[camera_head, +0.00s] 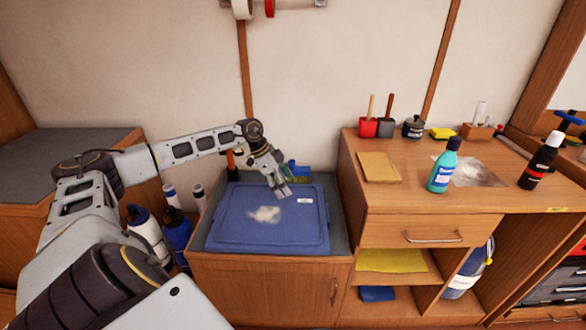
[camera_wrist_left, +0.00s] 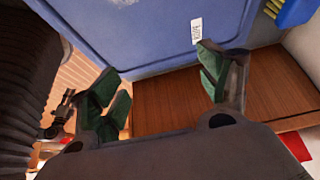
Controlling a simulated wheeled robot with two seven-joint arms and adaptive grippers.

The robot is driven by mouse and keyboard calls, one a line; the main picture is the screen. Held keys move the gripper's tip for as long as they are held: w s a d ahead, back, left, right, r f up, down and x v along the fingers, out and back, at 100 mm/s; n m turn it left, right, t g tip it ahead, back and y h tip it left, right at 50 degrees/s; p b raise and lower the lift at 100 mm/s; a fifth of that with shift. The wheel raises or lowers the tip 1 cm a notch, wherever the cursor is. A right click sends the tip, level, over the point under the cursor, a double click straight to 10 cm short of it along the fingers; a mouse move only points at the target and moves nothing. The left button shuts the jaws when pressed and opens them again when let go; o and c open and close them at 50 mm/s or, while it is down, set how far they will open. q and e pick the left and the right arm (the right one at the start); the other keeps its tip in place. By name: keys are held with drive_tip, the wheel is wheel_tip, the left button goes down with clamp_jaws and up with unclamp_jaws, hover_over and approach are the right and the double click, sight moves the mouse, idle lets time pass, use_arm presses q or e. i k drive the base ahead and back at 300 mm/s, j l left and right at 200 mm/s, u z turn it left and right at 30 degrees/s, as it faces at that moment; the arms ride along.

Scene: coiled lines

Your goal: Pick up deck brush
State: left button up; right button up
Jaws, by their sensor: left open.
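A blue brush (camera_head: 299,168) with pale bristles, which looks like the deck brush, is behind the blue lid (camera_head: 230,238) on the low cabinet. Part of it shows at the top right edge of the left wrist view (camera_wrist_left: 297,12), with yellow bristles. Its other end is hidden behind my gripper in the head view. My left gripper (camera_head: 281,191) is over the back right part of the lid, just in front of the brush. Its green-padded fingers (camera_wrist_left: 157,68) are apart with nothing between them. The brush is outside the fingers. My right gripper is not in view.
Bottles (camera_head: 147,235) stand left of the low cabinet. The front of the lid is clear.

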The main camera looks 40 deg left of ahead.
sight(303, 171)
drive_tip(key=i+j, duration=0.3)
drive_tip(key=j, duration=0.15)
drive_tip(key=i+j, duration=0.35)
drive_tip(key=j+z, duration=0.05)
drive_tip(key=j, duration=0.05)
